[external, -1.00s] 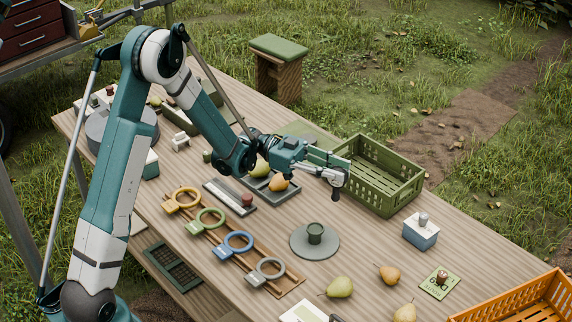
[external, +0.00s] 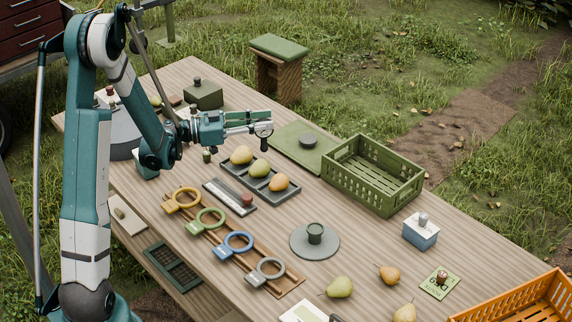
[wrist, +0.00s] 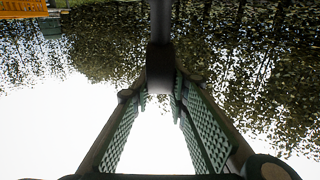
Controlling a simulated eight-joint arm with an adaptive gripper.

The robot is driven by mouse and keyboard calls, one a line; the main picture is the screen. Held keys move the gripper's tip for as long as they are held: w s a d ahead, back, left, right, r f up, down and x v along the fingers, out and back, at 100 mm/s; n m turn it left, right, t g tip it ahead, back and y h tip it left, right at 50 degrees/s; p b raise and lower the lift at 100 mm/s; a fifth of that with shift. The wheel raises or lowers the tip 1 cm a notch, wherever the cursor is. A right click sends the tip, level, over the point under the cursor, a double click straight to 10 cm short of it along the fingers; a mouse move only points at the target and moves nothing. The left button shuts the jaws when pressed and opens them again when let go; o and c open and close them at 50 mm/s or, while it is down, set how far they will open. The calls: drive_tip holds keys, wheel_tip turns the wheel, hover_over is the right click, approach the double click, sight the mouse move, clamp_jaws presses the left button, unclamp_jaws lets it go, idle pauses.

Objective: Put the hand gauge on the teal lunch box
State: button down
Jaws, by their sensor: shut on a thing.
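My gripper (external: 258,127) is raised over the back middle of the table, pointing right. It is shut on a dark, slim thing, which looks like the hand gauge (external: 264,143); it hangs upright below the fingers, clear of the table. In the wrist view the gauge (wrist: 160,68) is a dark shape between the fingertips. A teal box (external: 146,174), which looks like the lunch box, stands at the left of the table, partly hidden by my arm. The gripper is well to its right and apart from it.
A grey tray of pears (external: 286,193) lies below and right of the gripper. A green mat (external: 285,146) and green crate (external: 372,193) stand farther right. Coloured rings (external: 238,243) line a wooden rack in front. A dark green box (external: 203,97) stands at the back.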

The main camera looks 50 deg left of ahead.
drive_tip(key=s+a+r+n+y, duration=0.1)
drive_tip(key=s+a+n+y, duration=0.2)
drive_tip(key=s+a, duration=0.6)
drive_tip(key=s+a+r+n+t+y+p, duration=0.1)
drive_tip(key=s+a+n+y, duration=0.3)
drive_tip(key=s+a+y, duration=0.4)
drive_tip(key=s+a+r+n+y, duration=0.1)
drive_tip(key=s+a+n+y, duration=0.3)
drive_tip(key=s+a, duration=0.6)
drive_tip(key=a+y, duration=0.1)
drive_tip(key=a, duration=0.7)
drive_tip(key=shift+r+y, duration=0.3)
drive_tip(key=shift+r, duration=0.05)
drive_tip(key=shift+w, duration=0.1)
wheel_tip(320, 180, down, 6)
drive_tip(key=b, duration=0.3)
drive_tip(key=shift+w+f, duration=0.2)
drive_tip(key=shift+f+b, duration=1.2)
drive_tip(key=shift+f, duration=0.65)
drive_tip(key=shift+f, duration=0.2)
